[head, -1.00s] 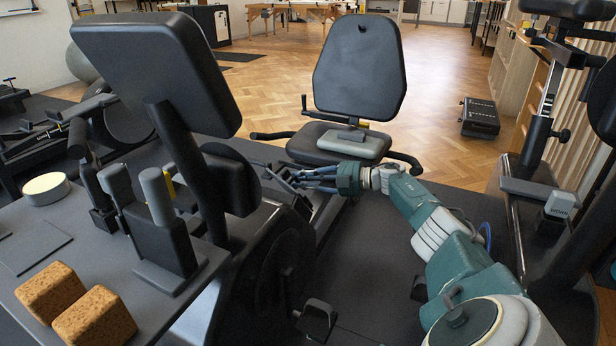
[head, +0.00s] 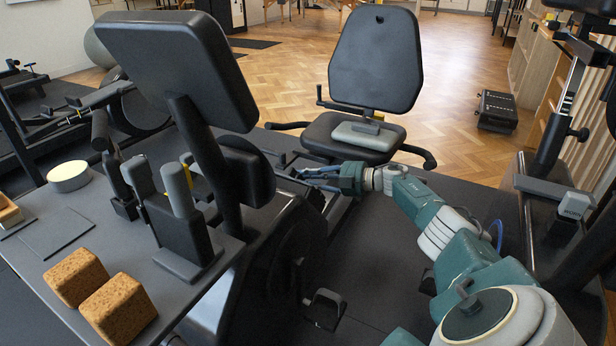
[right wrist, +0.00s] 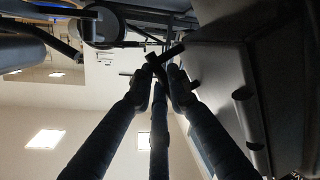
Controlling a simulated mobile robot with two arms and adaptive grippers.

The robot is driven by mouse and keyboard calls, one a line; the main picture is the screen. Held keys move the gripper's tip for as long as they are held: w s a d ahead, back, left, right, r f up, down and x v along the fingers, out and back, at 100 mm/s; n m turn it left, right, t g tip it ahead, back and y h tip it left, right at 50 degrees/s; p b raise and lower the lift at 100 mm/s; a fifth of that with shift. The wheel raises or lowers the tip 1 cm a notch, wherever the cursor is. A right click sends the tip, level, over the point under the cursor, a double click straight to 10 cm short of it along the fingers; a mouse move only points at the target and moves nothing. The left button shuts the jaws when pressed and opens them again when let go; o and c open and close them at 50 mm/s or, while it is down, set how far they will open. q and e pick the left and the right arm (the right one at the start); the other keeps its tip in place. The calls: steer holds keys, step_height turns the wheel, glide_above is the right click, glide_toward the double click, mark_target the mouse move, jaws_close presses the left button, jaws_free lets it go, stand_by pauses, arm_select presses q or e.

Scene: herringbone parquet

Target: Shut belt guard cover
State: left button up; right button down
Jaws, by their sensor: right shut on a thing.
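My right gripper (head: 302,173) reaches in from the right, low behind the console of a recumbent exercise bike. In the right wrist view, its dark fingers (right wrist: 158,72) converge on a short dark bar-like piece (right wrist: 155,60) and are shut on it. In the head view, the bike's dark housing (head: 280,255) lies below the gripper, partly hidden by the console and post. My left gripper is not in view.
The bike's seat (head: 350,140) stands just beyond my right gripper. A grey table (head: 130,235) at the left holds cork blocks (head: 118,308), a round white-topped tin (head: 68,177) and upright holders. Another machine (head: 560,200) stands at the right.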

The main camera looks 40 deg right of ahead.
steer(key=shift+w+d+r, duration=0.2)
steer(key=shift+w+r, duration=0.2)
steer(key=shift+r, duration=0.3)
steer(key=shift+s+d+r+b, duration=0.1)
steer(key=shift+d+r+b, duration=0.1)
steer(key=shift+d+b, duration=0.25)
steer(key=c, duration=1.9)
jaws_free()
steer(key=shift+c, duration=0.2)
steer(key=shift+o, duration=0.6)
steer(key=shift+w+a+f, duration=0.1)
steer(key=shift+w+a, duration=0.05)
steer(key=shift+w, duration=0.05)
steer(key=shift+a, duration=0.1)
steer(key=shift+s+f, duration=0.1)
steer(key=shift+f, duration=0.1)
steer(key=v, duration=1.2)
